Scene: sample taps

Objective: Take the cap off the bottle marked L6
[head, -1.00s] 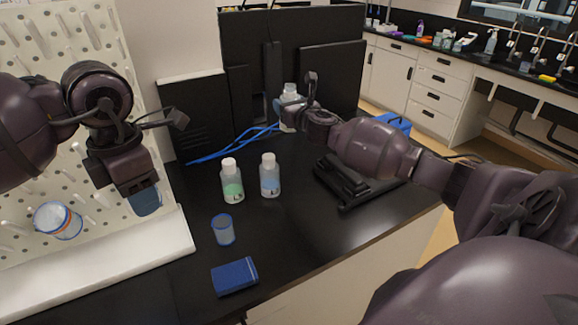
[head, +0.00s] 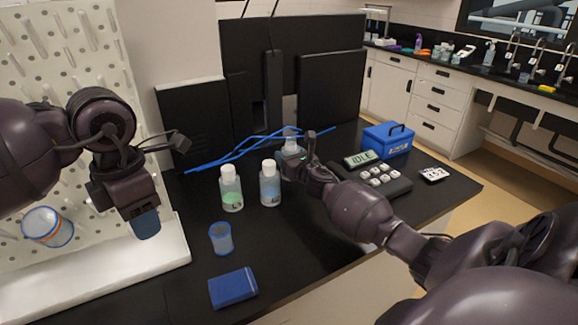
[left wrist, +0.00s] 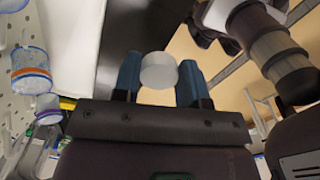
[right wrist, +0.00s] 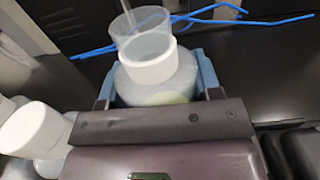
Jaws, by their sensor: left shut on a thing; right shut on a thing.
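My left gripper (head: 146,222) hangs in front of the pegboard in the head view. In the left wrist view it (left wrist: 158,85) is shut on a small round white cap (left wrist: 158,70). My right gripper (head: 295,158) is shut on a clear bottle (head: 291,143) near the back of the bench.
Blue cables (head: 240,150) cross the back before dark panels. A keypad device reading IDLE (head: 372,176), a blue toolbox (head: 388,139) and a marked card (head: 434,174) are right. A pegboard (head: 60,120) is left.

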